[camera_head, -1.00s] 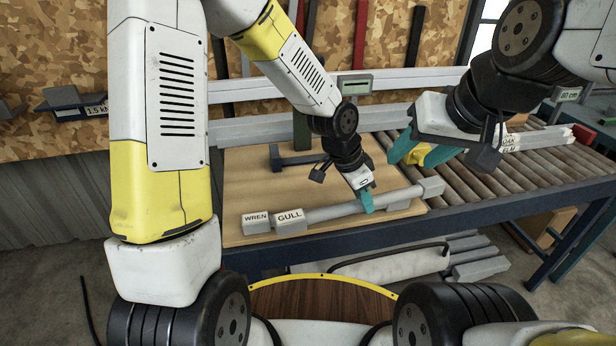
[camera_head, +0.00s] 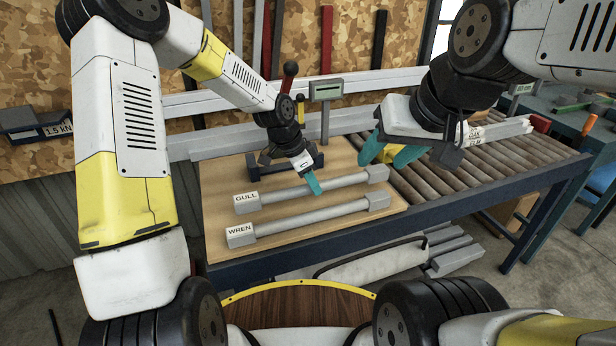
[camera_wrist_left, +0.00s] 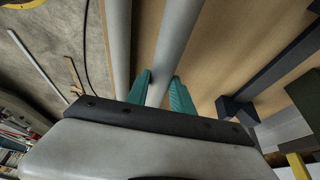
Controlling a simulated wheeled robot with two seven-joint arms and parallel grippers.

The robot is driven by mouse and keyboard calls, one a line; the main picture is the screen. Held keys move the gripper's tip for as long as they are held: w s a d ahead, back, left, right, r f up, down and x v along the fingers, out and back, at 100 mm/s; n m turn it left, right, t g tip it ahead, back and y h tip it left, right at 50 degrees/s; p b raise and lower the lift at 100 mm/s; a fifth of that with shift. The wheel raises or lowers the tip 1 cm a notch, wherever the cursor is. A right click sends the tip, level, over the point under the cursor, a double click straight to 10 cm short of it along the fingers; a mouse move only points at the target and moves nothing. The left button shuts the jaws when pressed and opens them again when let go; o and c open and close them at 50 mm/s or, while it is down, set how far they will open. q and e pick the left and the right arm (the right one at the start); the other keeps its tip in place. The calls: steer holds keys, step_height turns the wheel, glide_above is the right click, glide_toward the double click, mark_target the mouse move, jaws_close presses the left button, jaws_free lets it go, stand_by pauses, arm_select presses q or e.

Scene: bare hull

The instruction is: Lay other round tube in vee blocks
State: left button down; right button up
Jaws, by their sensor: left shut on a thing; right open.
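My left gripper (camera_head: 314,186) is shut around the middle of a grey round tube (camera_head: 345,181) with square ends, one labelled GULL. The left wrist view shows this tube (camera_wrist_left: 178,45) between the teal fingers. A like tube (camera_head: 310,218) with an end labelled WREN lies in front, roughly parallel, on the wooden board. I cannot tell whether the held tube touches the board. A dark blue frame (camera_head: 282,160) with raised ends stands behind the held tube, partly hidden by my arm; I cannot make out vees. My right gripper (camera_head: 388,152) is open above the board's right end.
The wooden board (camera_head: 225,185) has bare room around the tubes.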

mark_target(310, 190)
arm_select(q)
steer(key=shift+w+a, duration=0.2)
steer(key=shift+w, duration=0.1)
steer(key=shift+w+a+f, duration=0.1)
steer(key=shift+w+f, duration=0.05)
steer(key=shift+f, duration=0.75)
steer(key=shift+w+a+f, duration=0.1)
steer(key=shift+f, duration=0.8)
steer(key=c, duration=1.1)
jaws_free()
